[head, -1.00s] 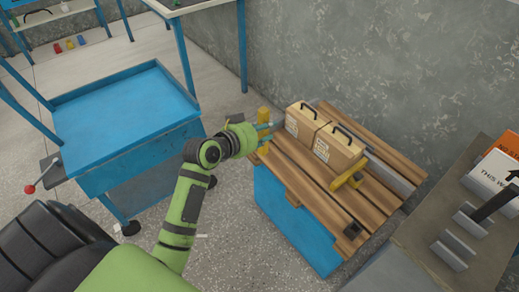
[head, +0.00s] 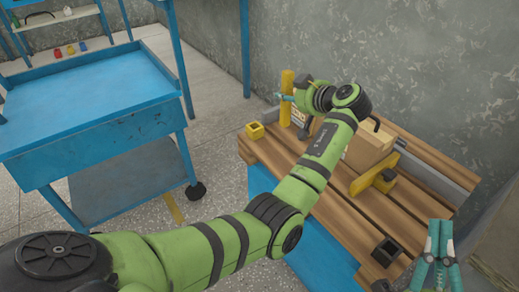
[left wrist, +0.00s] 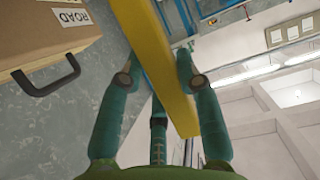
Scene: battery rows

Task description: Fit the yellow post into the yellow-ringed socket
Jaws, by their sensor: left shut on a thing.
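The yellow post (head: 287,85) stands upright in the head view at the far left corner of the slatted bench. My left gripper (head: 287,98) is shut on it. In the left wrist view the post (left wrist: 155,55) runs between the teal fingers (left wrist: 165,85). The yellow-ringed socket (head: 255,130), a square block with a dark opening, sits on the bench corner just left of the post. The post is beside the socket; whether its lower end touches the bench is unclear. My right gripper (head: 439,238) is at the lower right, empty, its fingertips close together.
A tan case (head: 368,148) with a black handle stands on the bench (head: 400,215), right of my left gripper; another is mostly behind my arm. A yellow bracket (head: 375,177) and a dark socket (head: 386,251) are also there. A blue cart (head: 90,105) stands left.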

